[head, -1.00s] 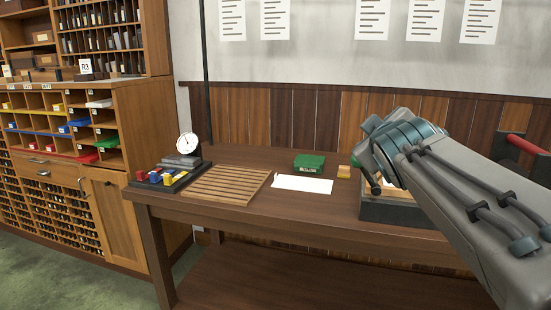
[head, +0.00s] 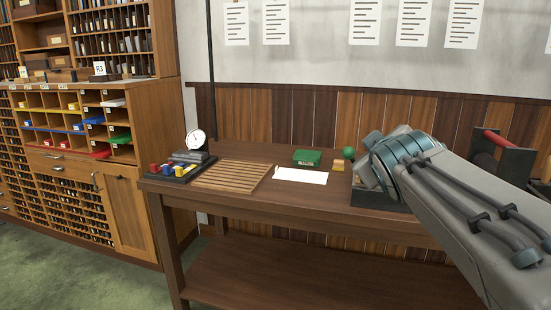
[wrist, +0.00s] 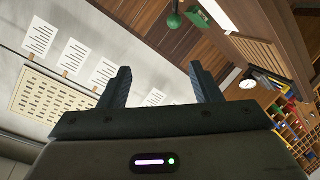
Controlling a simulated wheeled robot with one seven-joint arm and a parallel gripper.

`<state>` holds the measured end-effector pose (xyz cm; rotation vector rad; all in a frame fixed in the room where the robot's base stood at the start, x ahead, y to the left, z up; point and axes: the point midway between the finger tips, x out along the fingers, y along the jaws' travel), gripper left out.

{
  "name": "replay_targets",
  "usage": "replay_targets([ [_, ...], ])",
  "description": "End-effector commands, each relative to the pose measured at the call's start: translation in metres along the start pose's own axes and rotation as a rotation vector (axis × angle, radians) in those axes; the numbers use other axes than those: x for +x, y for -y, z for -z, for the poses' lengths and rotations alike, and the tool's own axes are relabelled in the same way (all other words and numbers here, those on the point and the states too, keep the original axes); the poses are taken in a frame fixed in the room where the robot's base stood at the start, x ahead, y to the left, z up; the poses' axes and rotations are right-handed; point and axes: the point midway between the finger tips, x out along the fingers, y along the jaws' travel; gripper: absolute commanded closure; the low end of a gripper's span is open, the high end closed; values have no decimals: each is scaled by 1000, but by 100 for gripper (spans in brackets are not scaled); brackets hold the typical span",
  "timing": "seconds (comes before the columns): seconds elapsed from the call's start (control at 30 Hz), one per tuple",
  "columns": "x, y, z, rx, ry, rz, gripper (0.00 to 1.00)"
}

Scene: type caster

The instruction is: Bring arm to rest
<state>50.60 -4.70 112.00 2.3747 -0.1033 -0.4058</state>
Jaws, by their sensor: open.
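My arm (head: 470,200) reaches in from the right edge of the head view, over the right end of the wooden workbench (head: 320,214). The fingertips cannot be made out there. In the wrist view my gripper (wrist: 159,72) is open, its two dark fingers wide apart with nothing between them. The wrist view is tilted, with wall, bench and shelves behind the fingers. My arm covers part of a dark box (head: 372,196) on the bench.
On the bench are a dial scale (head: 196,142), a slatted wooden rack (head: 232,176), white paper (head: 301,176), a green box (head: 307,158) and a green ball (head: 348,153). A red-handled device (head: 497,140) stands behind my arm. A sorting cabinet (head: 130,215) stands left; green floor (head: 60,260) is clear.

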Motion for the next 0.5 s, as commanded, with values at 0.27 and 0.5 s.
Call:
replay_targets([
  [0.27, -15, 11, -18, 108, 139, 90, 42],
  [0.5, -49, 37, -46, 261, 363, 227, 42],
])
